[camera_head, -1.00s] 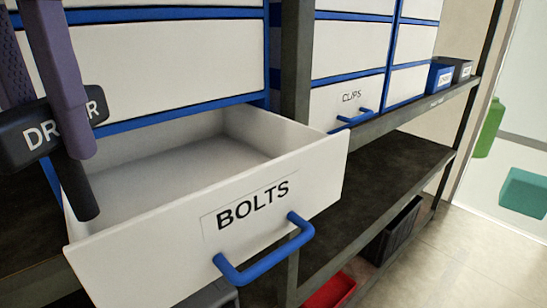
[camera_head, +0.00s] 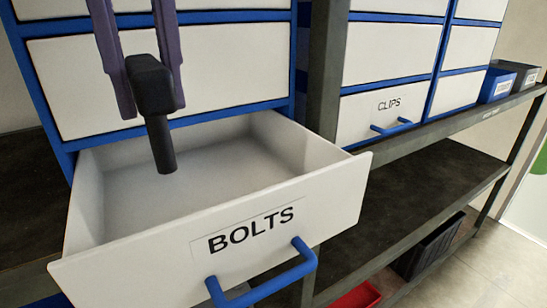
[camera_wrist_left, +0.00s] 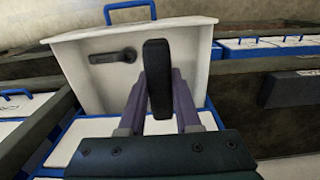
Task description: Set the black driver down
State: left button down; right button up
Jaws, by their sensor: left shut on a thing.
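My left gripper (camera_head: 145,85) is shut on the black driver (camera_head: 151,82), gripping its block-shaped body between purple fingers. The driver's dark round handle (camera_head: 160,145) hangs down over the open BOLTS drawer (camera_head: 335,197). In the left wrist view, the driver's body (camera_wrist_left: 158,80) stands between the fingers, in front of the drawer (camera_wrist_left: 195,65). A dark, round-ended shape (camera_wrist_left: 113,56) shows left of the body there; I cannot tell whether it is part of the driver. The drawer's visible floor looks bare in the head view. My right gripper is not in view.
The white drawer front above (camera_head: 230,75) is shut, close behind my fingers. A shut CLIPS drawer (camera_head: 365,112) is to the right. Small blue (camera_head: 497,86) and dark (camera_head: 524,78) bins stand on the shelf. A red bin (camera_head: 357,297) sits low down.

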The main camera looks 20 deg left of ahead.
pick_arm(q)
jog(key=r+n+p, duration=0.1)
jog(key=r+n, duration=0.1)
jog(key=n, duration=0.3)
jog(key=a+r+n+p, duration=0.1)
jog(key=r+n+p, duration=0.1)
jog(key=n, duration=0.3)
jog(key=w+a+r+n+p, duration=0.1)
jog(key=r+n, duration=0.1)
jog(key=n, duration=0.3)
jog(key=shift+a+n, duration=0.1)
jog(key=shift+n, duration=0.3)
jog(key=n, duration=0.2)
jog(key=r+n+p, duration=0.1)
jog(key=shift+w+a+n, duration=0.1)
jog(key=shift+a+n, duration=0.2)
jog(key=n, duration=0.2)
jog(key=shift+a+r+n+p, duration=0.2)
jog(key=shift+r+n+p, duration=0.1)
jog(key=shift+n+p, duration=0.1)
notch_tip(320, 180, down, 8)
jog(key=shift+f+b, duration=0.2)
jog(key=shift+b, duration=0.4)
notch_tip(320, 180, down, 11)
jog(key=p, duration=0.3)
jog(key=shift+f, duration=0.25)
jog(key=shift+f, duration=0.1)
